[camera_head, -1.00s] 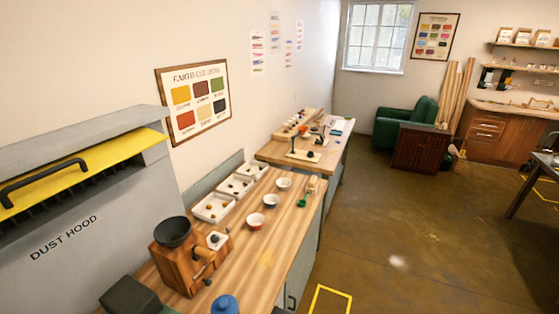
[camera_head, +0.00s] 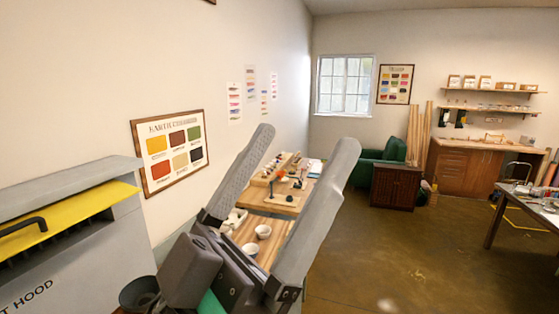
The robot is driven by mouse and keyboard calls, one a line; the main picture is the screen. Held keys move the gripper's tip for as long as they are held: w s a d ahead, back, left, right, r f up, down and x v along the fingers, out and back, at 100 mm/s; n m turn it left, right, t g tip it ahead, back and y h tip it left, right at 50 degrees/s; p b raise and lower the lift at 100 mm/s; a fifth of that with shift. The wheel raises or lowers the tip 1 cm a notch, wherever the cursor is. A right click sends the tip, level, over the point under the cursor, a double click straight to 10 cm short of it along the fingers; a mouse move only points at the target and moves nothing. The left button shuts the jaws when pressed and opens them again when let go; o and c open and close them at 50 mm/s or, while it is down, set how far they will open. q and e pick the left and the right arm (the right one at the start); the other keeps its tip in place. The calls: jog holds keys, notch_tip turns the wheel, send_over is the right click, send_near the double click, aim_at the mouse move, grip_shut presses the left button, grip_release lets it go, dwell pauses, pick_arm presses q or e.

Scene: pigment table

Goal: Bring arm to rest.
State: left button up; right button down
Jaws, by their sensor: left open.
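My left gripper (camera_head: 293,137) shows large at the lower middle of the head view. Its two long grey fingers are spread wide apart and point up and away. Nothing is between them; the workbench (camera_head: 247,230) and small bowls show through the gap, farther off. The gripper hides much of the near bench. My right gripper is not in the view.
The grey dust hood (camera_head: 90,262) with a yellow front edge stands at the left. A dark bowl (camera_head: 138,292) is just left of my gripper. Open floor (camera_head: 400,240) lies to the right, with a cluttered table (camera_head: 530,207) at the far right.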

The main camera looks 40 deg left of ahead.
pick_arm(q)
jog(key=shift+a+y, duration=0.5)
jog(key=shift+y, duration=0.5)
jog(key=shift+h, duration=0.3)
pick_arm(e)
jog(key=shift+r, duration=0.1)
